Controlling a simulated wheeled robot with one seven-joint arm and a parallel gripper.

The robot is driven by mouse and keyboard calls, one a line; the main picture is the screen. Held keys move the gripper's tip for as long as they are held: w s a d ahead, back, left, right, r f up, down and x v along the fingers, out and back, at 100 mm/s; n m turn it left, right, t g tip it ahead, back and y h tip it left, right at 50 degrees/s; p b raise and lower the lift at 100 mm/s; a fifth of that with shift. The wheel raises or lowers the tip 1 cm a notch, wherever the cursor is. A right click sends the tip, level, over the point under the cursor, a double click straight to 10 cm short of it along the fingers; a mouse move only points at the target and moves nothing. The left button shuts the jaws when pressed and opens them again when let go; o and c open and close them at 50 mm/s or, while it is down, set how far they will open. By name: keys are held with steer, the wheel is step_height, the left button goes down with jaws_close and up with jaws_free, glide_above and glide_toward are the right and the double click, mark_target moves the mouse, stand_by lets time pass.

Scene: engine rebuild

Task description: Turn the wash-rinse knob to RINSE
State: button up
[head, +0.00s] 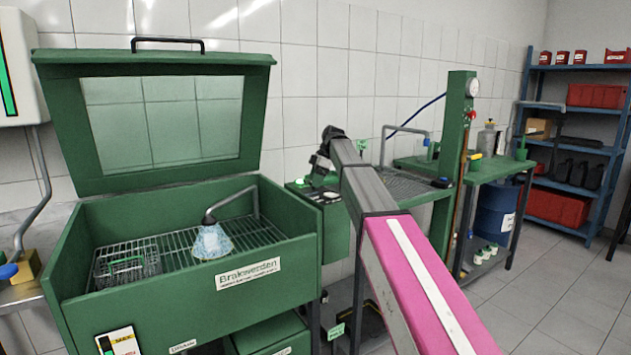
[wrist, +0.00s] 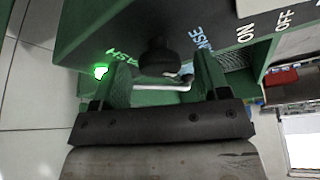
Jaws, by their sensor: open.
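The wash-rinse knob (wrist: 158,58) is black and round, on the dark green panel (wrist: 100,28) in the wrist view. The WASH label is on its left, with a lit green lamp (wrist: 100,71) beside it. The RINSE label (wrist: 200,38) is on its right, partly hidden. My gripper (wrist: 163,72) is open, with one green finger on each side of the knob in this view. I cannot tell whether either finger touches it. I cannot make out where the knob points. In the head view my gripper (head: 325,170) is over the green control box (head: 336,230), and the knob is hidden.
ON and OFF labels show further right on the panel. The green wash cabinet (head: 180,310) stands open on the left, its lid (head: 52,110) raised, with a wire basket (head: 125,268) inside. A green bench (head: 428,195) and a post (head: 457,130) stand to the right.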

steer(key=v, duration=1)
steer(key=shift+r, duration=0.25)
steer(key=shift+d, duration=0.2)
